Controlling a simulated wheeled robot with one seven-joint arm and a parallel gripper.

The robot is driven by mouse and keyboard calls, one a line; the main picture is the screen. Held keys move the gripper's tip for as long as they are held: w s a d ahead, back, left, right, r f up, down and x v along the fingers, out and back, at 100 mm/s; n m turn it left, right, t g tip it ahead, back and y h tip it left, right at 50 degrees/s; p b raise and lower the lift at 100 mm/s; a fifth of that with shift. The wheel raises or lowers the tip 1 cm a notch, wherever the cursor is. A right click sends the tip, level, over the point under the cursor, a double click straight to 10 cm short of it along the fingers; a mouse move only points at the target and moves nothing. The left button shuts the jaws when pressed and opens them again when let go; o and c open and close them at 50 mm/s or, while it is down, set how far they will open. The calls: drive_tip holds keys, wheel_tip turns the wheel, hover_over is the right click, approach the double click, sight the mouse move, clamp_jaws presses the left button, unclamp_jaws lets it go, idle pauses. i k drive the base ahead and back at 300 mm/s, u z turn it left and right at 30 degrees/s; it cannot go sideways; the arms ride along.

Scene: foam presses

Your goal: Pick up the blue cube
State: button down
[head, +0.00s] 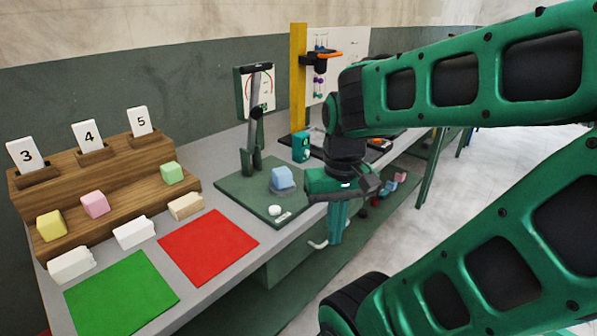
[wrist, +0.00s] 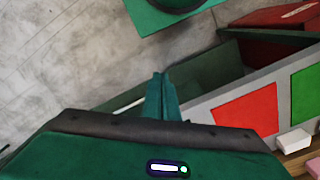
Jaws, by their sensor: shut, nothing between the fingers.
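The blue cube (head: 284,178) sits on a small grey support on the green base plate (head: 238,192) of a press, below its lever, in the head view. My gripper (head: 335,238) points down to the right of the cube, apart from it, over the table's front edge. Its teal fingers are together and empty. In the wrist view, the shut fingers (wrist: 158,76) show at the middle, and the blue cube does not appear there.
A wooden rack (head: 113,182) holds numbered cards and yellow, pink and green cubes. White blocks, a green mat (head: 121,293) and a red mat (head: 207,247) lie at the front left. A yellow post (head: 298,75) and a teal device (head: 301,148) stand behind the press.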

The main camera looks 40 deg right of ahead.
sight(282, 177)
drive_tip(key=z, duration=1.35)
drive_tip(key=k, duration=0.85)
drive_tip(key=u, duration=0.55)
drive_tip(key=i, duration=1)
drive_tip(key=z, duration=0.05)
